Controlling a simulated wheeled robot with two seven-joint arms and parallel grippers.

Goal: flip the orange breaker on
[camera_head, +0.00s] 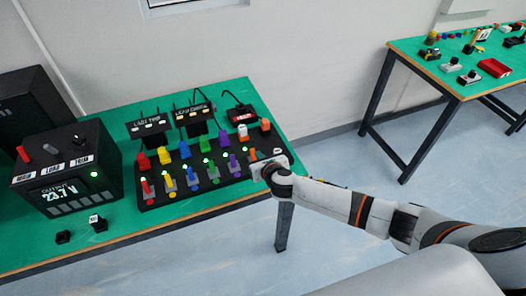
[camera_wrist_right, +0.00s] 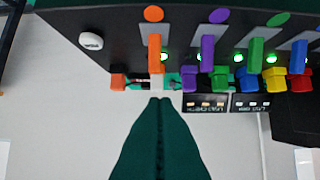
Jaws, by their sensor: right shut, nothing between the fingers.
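The orange breaker (camera_wrist_right: 154,50) is an orange lever on the black breaker board (camera_wrist_right: 110,45), below an orange disc in the right wrist view. A green light glows beside the orange lever. In the head view my right wrist hides part of the board's right end. My left gripper is in neither view.
Purple (camera_wrist_right: 208,52), green (camera_wrist_right: 255,52) and blue (camera_wrist_right: 299,55) levers stand in a row beside the orange one. A white round knob (camera_wrist_right: 91,41) is on its other side. A black power unit (camera_head: 65,170) stands left on the green table (camera_head: 120,232).

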